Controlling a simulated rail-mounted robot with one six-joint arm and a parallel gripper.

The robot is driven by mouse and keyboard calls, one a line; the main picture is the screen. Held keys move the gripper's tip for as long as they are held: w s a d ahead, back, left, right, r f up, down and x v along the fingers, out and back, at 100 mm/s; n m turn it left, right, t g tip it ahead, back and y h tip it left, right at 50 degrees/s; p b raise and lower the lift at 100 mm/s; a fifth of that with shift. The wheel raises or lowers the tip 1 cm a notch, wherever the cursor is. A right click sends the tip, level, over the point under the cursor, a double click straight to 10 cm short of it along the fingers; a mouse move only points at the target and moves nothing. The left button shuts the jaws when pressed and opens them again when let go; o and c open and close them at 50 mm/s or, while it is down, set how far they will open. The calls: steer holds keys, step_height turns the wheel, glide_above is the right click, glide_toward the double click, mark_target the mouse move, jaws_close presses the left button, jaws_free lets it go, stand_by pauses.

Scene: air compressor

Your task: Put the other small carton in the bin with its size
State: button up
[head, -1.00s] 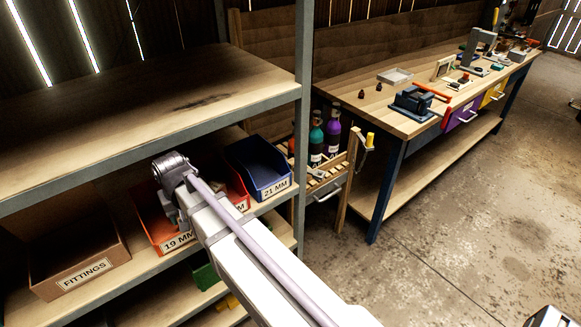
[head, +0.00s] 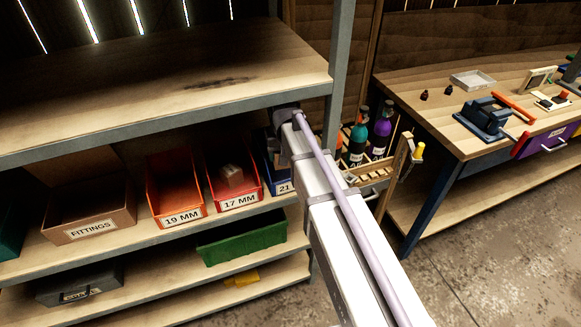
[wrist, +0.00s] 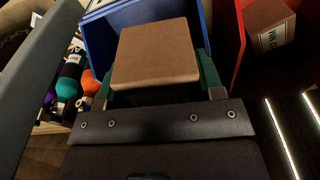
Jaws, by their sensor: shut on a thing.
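My gripper (wrist: 158,84) is shut on a small brown carton (wrist: 155,52) in the wrist view, with green finger pads on both sides of it. The held carton is in front of or over the blue bin (wrist: 98,30); I cannot tell whether it is inside the rim. In the head view my arm hides the gripper, the held carton and most of the blue bin (head: 273,180), whose label shows "21". The red 17 MM bin (head: 247,200) holds another small carton (head: 232,176); that carton also shows in the wrist view (wrist: 268,25). The orange 19 MM bin (head: 183,215) looks empty.
A FITTINGS box (head: 92,218) stands left on the same shelf. The upper shelf board (head: 150,100) is above the bins. A green bin (head: 243,243) sits below. Bottles (head: 380,137) in a wooden rack are just right of the shelf post (head: 334,90).

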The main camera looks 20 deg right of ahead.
steer(key=w+d+n, duration=0.1)
steer(key=w, duration=0.7)
steer(key=f+b, duration=1.1)
steer(key=shift+d, duration=0.25)
steer(key=shift+r+p, duration=0.25)
steer(key=shift+p, duration=0.05)
steer(key=shift+f, duration=0.2)
steer(key=o, duration=1)
step_height(320, 180, up, 8)
steer(key=p, duration=0.8)
steer(key=shift+m+g, duration=0.4)
steer(key=shift+g, duration=0.3)
steer(key=s, duration=2.8)
steer(key=shift+f, duration=0.15)
